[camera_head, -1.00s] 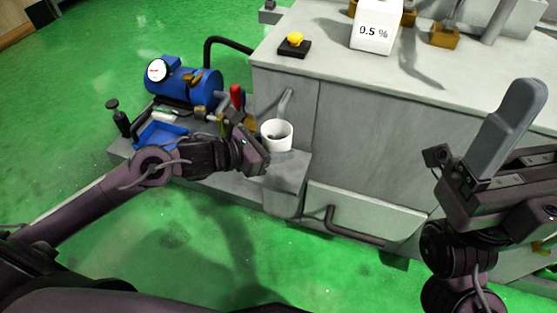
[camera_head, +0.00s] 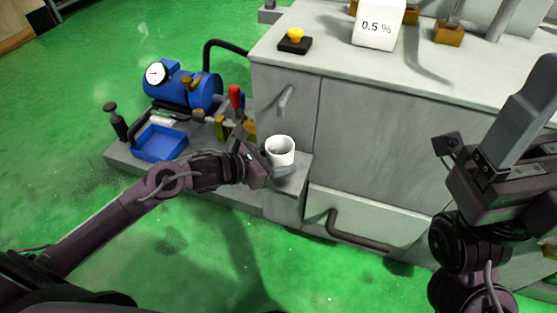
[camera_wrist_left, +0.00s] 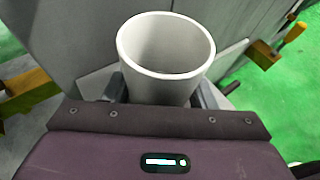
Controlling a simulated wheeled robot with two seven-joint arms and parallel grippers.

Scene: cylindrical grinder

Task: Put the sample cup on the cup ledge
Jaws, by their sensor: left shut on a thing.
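The white sample cup (camera_head: 281,158) is upright and open at the top, by the left front corner of the grey machine. My left gripper (camera_head: 274,168) comes in from the left and is shut on the cup. In the left wrist view the cup (camera_wrist_left: 168,62) sits between the two fingers, its lower part hidden by the gripper body. The grey cup ledge (camera_head: 288,204) lies directly below the cup in the head view. I cannot tell whether the cup's bottom touches it. My right gripper (camera_head: 522,112) is raised at the right, away from the cup; its opening is unclear.
The machine's front has a drawer handle (camera_head: 352,232). Left of the cup are a red-topped lever (camera_head: 235,98), a blue motor (camera_head: 190,90) with a gauge, a blue tray (camera_head: 161,143) and a black bottle (camera_head: 115,122). A yellow button (camera_head: 295,37) is on the worktop.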

